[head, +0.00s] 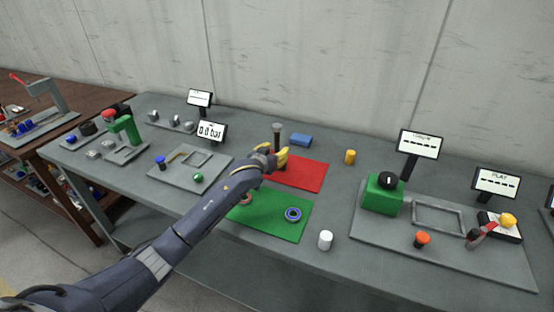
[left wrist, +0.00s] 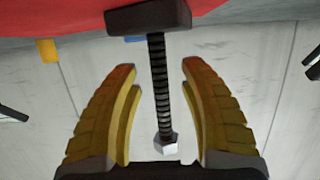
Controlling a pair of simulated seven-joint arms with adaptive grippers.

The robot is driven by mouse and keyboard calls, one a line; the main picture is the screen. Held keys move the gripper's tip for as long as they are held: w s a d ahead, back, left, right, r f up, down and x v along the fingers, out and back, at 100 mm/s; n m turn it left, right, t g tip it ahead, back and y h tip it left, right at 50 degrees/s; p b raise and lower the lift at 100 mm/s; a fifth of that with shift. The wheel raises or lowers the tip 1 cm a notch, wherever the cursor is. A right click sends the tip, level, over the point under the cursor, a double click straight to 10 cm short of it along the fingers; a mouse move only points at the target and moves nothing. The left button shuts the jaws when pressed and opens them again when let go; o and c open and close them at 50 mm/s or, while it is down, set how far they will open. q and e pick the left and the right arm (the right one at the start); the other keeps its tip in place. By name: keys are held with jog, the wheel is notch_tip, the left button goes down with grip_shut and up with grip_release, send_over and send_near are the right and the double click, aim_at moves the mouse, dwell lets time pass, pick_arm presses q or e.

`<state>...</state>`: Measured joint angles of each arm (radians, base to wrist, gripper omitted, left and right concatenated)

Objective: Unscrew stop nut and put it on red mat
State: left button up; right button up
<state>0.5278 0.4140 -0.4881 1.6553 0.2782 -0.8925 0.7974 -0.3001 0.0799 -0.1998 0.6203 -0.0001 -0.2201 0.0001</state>
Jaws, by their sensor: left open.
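The red mat (head: 312,178) lies flat on the grey table, right of my left gripper (head: 273,156). In the left wrist view its red surface (left wrist: 235,8) shows along the top edge. A dark threaded rod (left wrist: 158,75) runs from a dark block (left wrist: 150,17) to a silver hex nut (left wrist: 166,144). My left gripper (left wrist: 165,115) is open, with one yellow finger on each side of the rod and visible gaps to both. In the head view the rod's top (head: 277,130) shows just behind the fingers; its lower part is hidden. My right gripper is out of view.
A green mat (head: 268,222) with a blue ring (head: 293,214) lies in front of the red mat. A blue block (head: 301,140), a yellow cylinder (head: 350,157) and a white cylinder (head: 325,240) stand nearby. A grey board with a green box (head: 382,197) is at right.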

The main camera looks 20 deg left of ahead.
pick_arm(q)
jog(key=shift+w+d+f, duration=0.1)
jog(key=shift+w+f, duration=0.1)
jog(key=shift+w, duration=0.4)
grip_shut()
jog(key=shift+r, duration=0.2)
